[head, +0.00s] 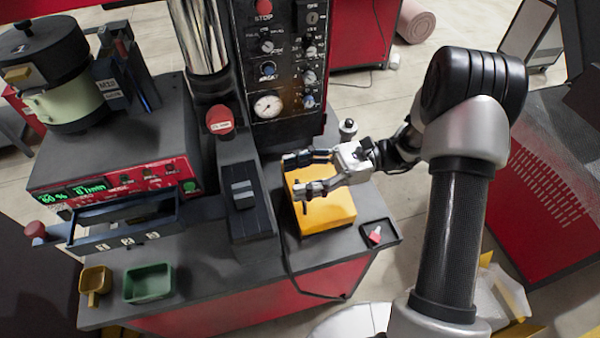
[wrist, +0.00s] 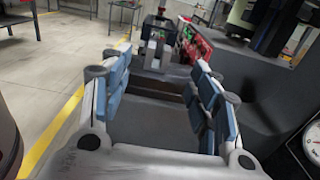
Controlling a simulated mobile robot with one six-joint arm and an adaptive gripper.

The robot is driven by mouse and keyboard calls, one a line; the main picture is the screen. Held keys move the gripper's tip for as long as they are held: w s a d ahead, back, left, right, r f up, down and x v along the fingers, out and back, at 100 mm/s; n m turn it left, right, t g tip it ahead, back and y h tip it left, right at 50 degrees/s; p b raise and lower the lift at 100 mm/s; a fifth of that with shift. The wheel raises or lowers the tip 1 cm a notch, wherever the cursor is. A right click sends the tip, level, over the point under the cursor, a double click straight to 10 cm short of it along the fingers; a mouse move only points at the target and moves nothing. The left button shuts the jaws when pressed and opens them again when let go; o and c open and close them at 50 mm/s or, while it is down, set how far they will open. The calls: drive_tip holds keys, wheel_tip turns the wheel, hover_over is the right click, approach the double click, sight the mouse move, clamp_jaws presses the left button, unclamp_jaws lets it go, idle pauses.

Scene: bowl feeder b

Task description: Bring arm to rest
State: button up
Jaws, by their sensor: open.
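My gripper (head: 307,172) is open and empty in the head view, held above a yellow box (head: 328,213) on the grey bench. Its fingers point left toward the dark column. In the wrist view my gripper (wrist: 162,75) shows two blue-padded fingers spread wide with nothing between them. Beyond them the bench top and a red-fronted unit (wrist: 194,45) show. My arm reaches in from the right of the head view.
A control panel with a gauge (head: 268,106) stands behind the gripper. A small black tray (head: 380,236) with a red item lies right of the yellow box. A green bin (head: 149,284) and a yellow scoop (head: 95,283) sit at front left. A dark cable runs along the bench.

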drive_tip(key=s+d+r+n+h, duration=0.1)
drive_tip(key=s+r+n+h, duration=0.7)
drive_tip(key=s, duration=0.3)
drive_tip(key=s+d+r+n+t+h, duration=0.3)
drive_tip(key=s+d+n+t+h, duration=0.3)
drive_tip(key=d+t+h, duration=0.3)
drive_tip(key=shift+s+d+n, duration=0.3)
drive_tip(key=shift+d+n, duration=0.3)
drive_tip(key=shift+d, duration=0.25)
drive_tip(key=shift+r, duration=0.1)
